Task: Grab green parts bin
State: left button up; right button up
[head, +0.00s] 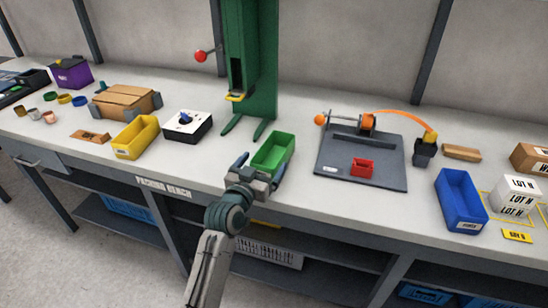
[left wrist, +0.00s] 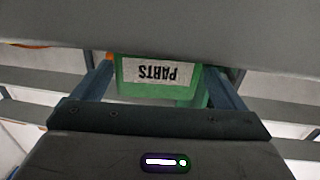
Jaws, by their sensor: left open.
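The green parts bin (head: 274,151) sits on the bench in front of the green press, near the front edge. In the left wrist view its green wall with an upside-down "PARTS" label (left wrist: 165,72) shows between my fingers. My left gripper (head: 257,170) is open at the near end of the bin, with one finger to each side. It also shows in the left wrist view (left wrist: 165,85). I cannot tell whether the fingers touch the bin. My right gripper is not in view.
A green press (head: 262,70) stands right behind the bin. A grey plate (head: 385,175) with a winder and red box is to the right, then a blue bin (head: 461,199).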

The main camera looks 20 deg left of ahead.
aim_at(269, 156)
pick_arm(q)
jog(key=w, duration=0.2)
jog(key=w+d, duration=0.1)
jog(key=w, duration=0.1)
jog(key=shift+p, duration=0.3)
jog(key=shift+a, duration=0.1)
jog(key=c, duration=1.1)
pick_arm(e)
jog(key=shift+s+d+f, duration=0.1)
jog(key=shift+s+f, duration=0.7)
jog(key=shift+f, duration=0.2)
